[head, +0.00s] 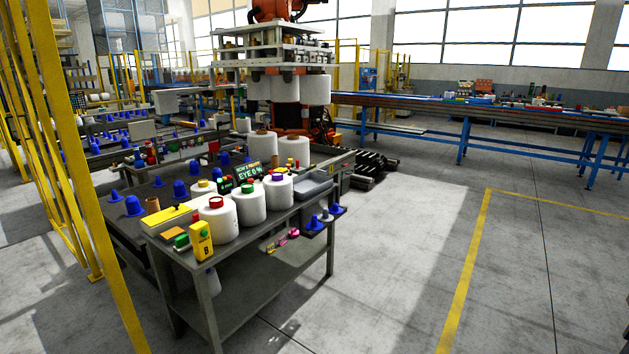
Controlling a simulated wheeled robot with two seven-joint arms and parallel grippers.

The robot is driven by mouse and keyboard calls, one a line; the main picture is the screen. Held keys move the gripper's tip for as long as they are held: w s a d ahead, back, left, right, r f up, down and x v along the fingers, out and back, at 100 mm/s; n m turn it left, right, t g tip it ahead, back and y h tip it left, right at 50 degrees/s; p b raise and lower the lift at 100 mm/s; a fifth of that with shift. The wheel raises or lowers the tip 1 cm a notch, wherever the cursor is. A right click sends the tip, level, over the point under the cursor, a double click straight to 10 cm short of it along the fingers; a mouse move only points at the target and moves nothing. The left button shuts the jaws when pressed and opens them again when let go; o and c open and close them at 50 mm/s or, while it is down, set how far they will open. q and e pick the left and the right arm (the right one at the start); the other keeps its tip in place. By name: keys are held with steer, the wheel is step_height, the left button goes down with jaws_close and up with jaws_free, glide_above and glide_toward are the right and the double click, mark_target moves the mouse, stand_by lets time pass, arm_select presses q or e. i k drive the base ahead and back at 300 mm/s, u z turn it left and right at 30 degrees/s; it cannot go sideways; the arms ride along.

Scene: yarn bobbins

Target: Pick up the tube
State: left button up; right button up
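A small brown tube (152,205), which looks like bare cardboard, stands upright at the left end of the near grey work table (262,218). White yarn bobbins stand to its right: one with a red top (217,222), one with a green top (249,206) and one with a purple top (279,191). Which tube the task means cannot be told from this view. Neither of my grippers shows in the head view. The table is some distance ahead and nothing of mine touches it.
A yellow box (201,240) and a small sign (248,172) stand on the table. A grey bin (311,185) sits at its right end. Yellow fence posts (72,150) rise at left. The floor (390,270) at right is clear. A blue-legged conveyor (480,108) runs behind.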

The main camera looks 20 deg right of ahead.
mark_target(274, 159)
steer(key=z, duration=0.7)
steer(key=i, duration=1.6)
steer(key=u, duration=0.6)
steer(key=i, duration=0.55)
steer(key=u, duration=0.4)
